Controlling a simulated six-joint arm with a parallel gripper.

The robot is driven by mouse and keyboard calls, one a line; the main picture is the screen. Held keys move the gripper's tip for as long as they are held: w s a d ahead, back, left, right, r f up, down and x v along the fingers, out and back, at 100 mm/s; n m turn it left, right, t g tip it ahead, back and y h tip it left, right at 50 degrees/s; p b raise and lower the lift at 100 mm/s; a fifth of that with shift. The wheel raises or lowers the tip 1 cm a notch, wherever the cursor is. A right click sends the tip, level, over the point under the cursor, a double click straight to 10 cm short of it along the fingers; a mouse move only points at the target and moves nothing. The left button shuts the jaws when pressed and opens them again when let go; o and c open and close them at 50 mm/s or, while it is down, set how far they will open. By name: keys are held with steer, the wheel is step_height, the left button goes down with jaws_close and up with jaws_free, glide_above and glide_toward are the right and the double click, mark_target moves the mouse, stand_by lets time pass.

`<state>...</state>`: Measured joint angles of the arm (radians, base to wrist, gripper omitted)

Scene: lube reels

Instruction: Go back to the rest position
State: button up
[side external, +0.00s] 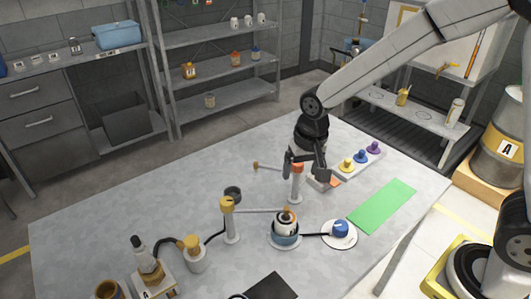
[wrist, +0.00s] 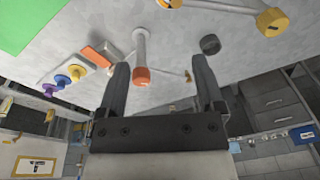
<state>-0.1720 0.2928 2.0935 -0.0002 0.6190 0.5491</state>
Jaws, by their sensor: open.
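My gripper (side external: 305,168) is above the table, pointing down, its fingers apart. In the wrist view my gripper (wrist: 160,66) is open, and nothing is clamped between the fingers. An orange-capped post (side external: 297,183) stands upright just below the fingers. In the wrist view its orange cap (wrist: 141,75) shows between the fingers, closer to the left one. I see no contact, but the exact gap cannot be told.
A yellow-capped post (side external: 230,222) and a blue-white pot (side external: 285,232) stand in front. Several coloured knobs sit on a white block (side external: 376,156), right of the gripper. A green mat (side external: 382,206) lies at the right. The table's left part (side external: 110,220) is clear.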

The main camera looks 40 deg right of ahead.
steer(key=s+d+n, duration=0.2)
steer(key=s+d, duration=0.1)
steer(key=s, duration=0.2)
steer(key=s+d+f+n+t, duration=0.1)
steer(key=s+d+n, duration=0.1)
steer(key=s, duration=0.4)
steer(key=shift+d+f, duration=0.3)
steer(key=shift+d, duration=0.6)
steer(key=shift+c, duration=0.2)
